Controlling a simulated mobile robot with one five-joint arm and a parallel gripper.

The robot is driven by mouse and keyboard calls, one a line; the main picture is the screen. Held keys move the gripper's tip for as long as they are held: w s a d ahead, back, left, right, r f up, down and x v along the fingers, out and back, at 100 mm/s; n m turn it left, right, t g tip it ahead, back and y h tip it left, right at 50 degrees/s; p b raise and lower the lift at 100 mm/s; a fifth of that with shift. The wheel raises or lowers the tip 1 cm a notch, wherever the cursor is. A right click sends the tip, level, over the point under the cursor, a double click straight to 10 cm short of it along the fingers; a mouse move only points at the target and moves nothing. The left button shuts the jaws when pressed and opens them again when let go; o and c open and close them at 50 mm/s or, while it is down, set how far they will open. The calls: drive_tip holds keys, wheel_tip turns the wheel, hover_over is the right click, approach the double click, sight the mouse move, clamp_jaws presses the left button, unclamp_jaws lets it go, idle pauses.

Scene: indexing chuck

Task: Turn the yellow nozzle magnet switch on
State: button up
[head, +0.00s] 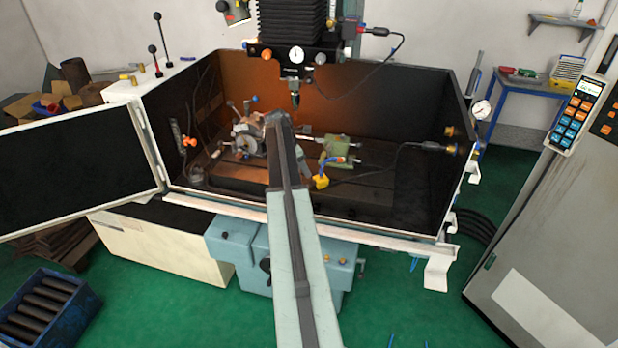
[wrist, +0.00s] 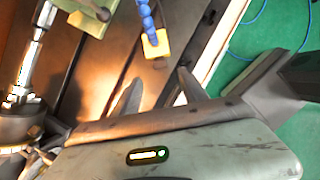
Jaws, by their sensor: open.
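The yellow nozzle magnet (head: 320,181) is a small yellow block on the machine bed, with a blue segmented hose (head: 340,160) rising from it. In the wrist view the yellow block (wrist: 155,43) lies just beyond my fingertips, with the blue hose (wrist: 146,14) running up out of the picture. My gripper (wrist: 158,82) is open, with one dark finger on each side and nothing between them. The block lies apart from both fingers. The switch on the block is too small to make out, so I cannot tell its position. In the head view my arm hides part of the bed.
Dark walls (head: 400,100) and a pale front rim (head: 390,235) enclose the bed. A green vise (head: 335,150) stands behind the magnet. A chuck unit (head: 243,140) stands to the left. The spindle (head: 294,88) hangs above. Bare bed (head: 375,195) lies right of the magnet.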

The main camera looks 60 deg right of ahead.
sight(312, 183)
drive_tip(key=b+x, duration=0.6)
drive_tip(key=x, duration=0.1)
drive_tip(key=shift+f+b, duration=0.35)
drive_tip(key=shift+f, duration=0.1)
drive_tip(key=shift+r, duration=0.15)
